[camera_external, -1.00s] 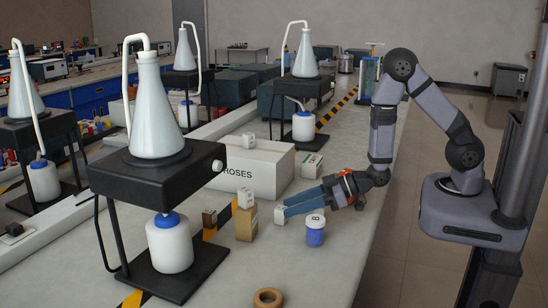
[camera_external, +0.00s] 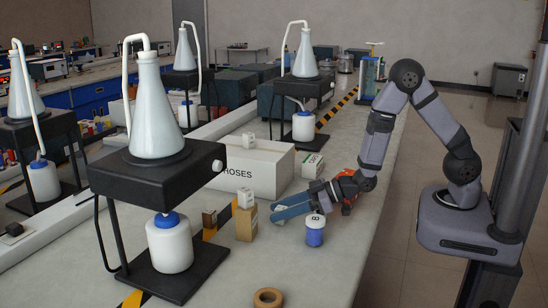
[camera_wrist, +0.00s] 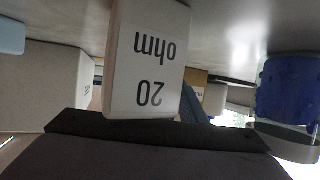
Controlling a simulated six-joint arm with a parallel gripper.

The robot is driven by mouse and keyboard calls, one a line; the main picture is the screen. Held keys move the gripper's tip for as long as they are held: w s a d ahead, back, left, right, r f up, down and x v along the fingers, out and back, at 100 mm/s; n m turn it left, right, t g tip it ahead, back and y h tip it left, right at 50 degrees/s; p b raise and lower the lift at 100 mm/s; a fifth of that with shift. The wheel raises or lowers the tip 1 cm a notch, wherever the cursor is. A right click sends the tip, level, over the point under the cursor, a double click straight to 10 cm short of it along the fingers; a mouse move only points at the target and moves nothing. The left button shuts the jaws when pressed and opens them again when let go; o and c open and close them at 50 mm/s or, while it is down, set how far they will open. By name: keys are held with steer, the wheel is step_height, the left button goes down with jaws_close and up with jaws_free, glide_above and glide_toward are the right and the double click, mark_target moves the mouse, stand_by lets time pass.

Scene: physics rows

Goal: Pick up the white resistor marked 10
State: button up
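My gripper (camera_external: 280,207) is low over the bench, its blue fingers pointing left and seeming spread apart. In the wrist view a white block (camera_wrist: 147,60), printed "20 ohm" and upside down in the picture, stands very close to the camera. I cannot tell whether it lies between the fingers. A small white block (camera_external: 246,196) sits on a tan block (camera_external: 246,224) left of my fingertips; its marking is too small to read. Another small white block (camera_external: 248,140) is on top of the HOSES box. No marking of 10 is legible.
The white HOSES box (camera_external: 262,172) is behind. A flask stand (camera_external: 155,180) is at left. A tan ring (camera_external: 268,298) lies in front.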

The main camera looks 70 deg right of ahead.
mark_target(269, 223)
steer(key=shift+p+x, duration=0.3)
steer(key=shift+x, duration=1.65)
steer(key=shift+a+r, duration=0.1)
steer(key=c, duration=0.7)
steer(key=shift+c, duration=0.2)
steer(key=shift+r, duration=0.1)
step_height(269, 223, up, 10)
